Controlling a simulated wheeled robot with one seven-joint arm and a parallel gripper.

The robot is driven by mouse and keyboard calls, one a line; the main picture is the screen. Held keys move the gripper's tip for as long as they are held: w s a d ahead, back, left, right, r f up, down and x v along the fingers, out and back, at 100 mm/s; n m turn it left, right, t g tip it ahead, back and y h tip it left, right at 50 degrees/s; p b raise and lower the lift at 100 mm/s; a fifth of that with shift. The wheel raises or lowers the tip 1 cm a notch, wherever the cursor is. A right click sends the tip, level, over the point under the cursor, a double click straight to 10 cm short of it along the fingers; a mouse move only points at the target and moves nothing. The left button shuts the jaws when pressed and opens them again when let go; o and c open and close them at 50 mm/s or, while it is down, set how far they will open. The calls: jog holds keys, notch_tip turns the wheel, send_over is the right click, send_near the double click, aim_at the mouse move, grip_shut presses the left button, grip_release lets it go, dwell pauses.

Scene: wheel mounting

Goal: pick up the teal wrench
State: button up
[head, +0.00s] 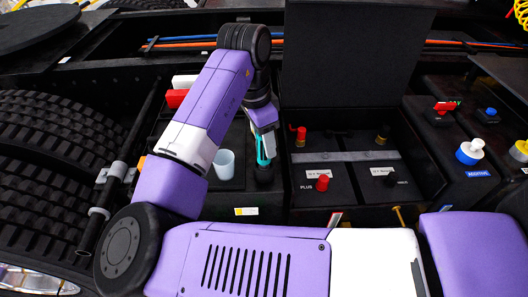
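A teal strip, which looks like part of the teal wrench (267,150), shows at the end of my arm, right of the pale blue cup. A dark rounded piece sits just below it; I cannot tell whether it belongs to the wrench. My gripper (263,136) points down at the teal part, touching it or very close. The fingers are small and partly hidden, so I cannot tell whether they are shut on it. The rest of the wrench is hidden.
A pale blue cup (224,165) stands just left of the gripper. Red (177,98) and white (184,82) items lie behind my forearm. An open battery box (345,200) with raised lid (350,55) is close on the right. Large tyres (45,140) fill the left.

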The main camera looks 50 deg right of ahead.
grip_shut()
jog(key=shift+r, duration=0.1)
dwell(1.1)
